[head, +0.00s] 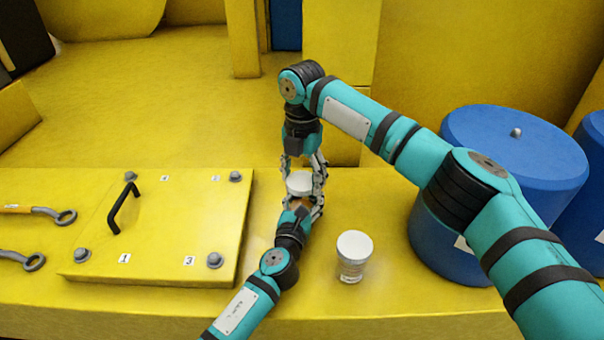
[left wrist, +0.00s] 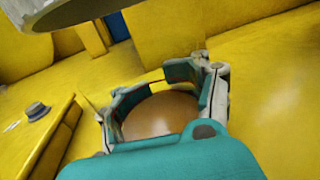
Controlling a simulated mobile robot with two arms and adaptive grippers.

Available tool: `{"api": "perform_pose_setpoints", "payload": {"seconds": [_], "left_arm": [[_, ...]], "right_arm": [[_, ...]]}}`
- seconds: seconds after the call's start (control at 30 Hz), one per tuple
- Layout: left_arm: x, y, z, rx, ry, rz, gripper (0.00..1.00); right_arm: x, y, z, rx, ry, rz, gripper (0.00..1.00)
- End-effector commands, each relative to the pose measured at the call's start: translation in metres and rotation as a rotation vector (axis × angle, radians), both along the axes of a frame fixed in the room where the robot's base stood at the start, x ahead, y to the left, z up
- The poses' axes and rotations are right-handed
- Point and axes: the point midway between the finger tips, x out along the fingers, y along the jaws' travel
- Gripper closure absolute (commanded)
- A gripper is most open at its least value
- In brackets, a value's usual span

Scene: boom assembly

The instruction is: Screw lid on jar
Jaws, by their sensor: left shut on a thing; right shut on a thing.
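A white lid (head: 300,184) is between the fingers of my right gripper (head: 304,178), which points down from above and is shut on it. My left gripper (head: 299,208) is just below, shut on a brown round jar (left wrist: 160,115) that shows between its fingers in the left wrist view. In the head view the jar is mostly hidden by the fingers. In the left wrist view, a pale round edge with a grey underside, seemingly the lid (left wrist: 75,12), hangs at the top left, apart from the jar.
A clear jar with a white lid (head: 354,247) stands on the yellow bench to the right. Blue barrels (head: 520,160) stand further right. A yellow bolted panel with a black handle (head: 122,207) and wrenches (head: 40,213) lie on the left.

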Motion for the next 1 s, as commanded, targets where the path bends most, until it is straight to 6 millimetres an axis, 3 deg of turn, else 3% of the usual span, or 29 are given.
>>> {"api": "perform_pose_setpoints", "payload": {"seconds": [0.57,1.0], "left_arm": [[0.000,0.000,-0.001,0.001,0.002,0.000,1.00],[0.000,0.000,-0.001,0.001,0.002,0.000,1.00]], "right_arm": [[0.000,0.000,-0.005,0.000,-0.002,0.001,0.47],[0.000,0.000,-0.023,0.001,-0.003,0.000,0.47]]}}
